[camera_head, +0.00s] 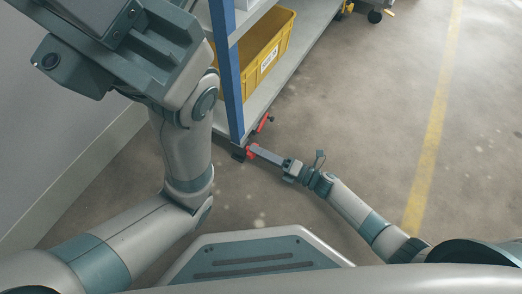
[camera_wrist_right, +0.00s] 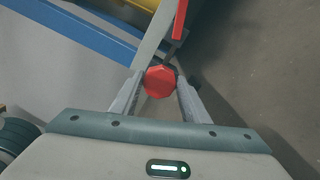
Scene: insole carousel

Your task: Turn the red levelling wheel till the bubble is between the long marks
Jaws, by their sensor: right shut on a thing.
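The red levelling wheel (camera_wrist_right: 160,82) is a small faceted knob low at the foot of the shelf's blue post. My right gripper (camera_wrist_right: 160,88) is shut on it, with one grey finger on each side. In the head view the right gripper (camera_head: 253,151) reaches in from the right, and part of the red wheel (camera_head: 250,153) shows at its tips. I cannot make out a bubble or long marks in either view. The body of my left gripper is raised at the upper left of the head view; its fingertips do not show.
The shelf's blue post (camera_head: 228,75) rises just behind the wheel. A yellow crate (camera_head: 267,62) stands on the grey lower shelf board (camera_head: 291,66). Another red part (camera_head: 263,122) sits low beside the post. The floor to the right is open, with a yellow line (camera_head: 437,110).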

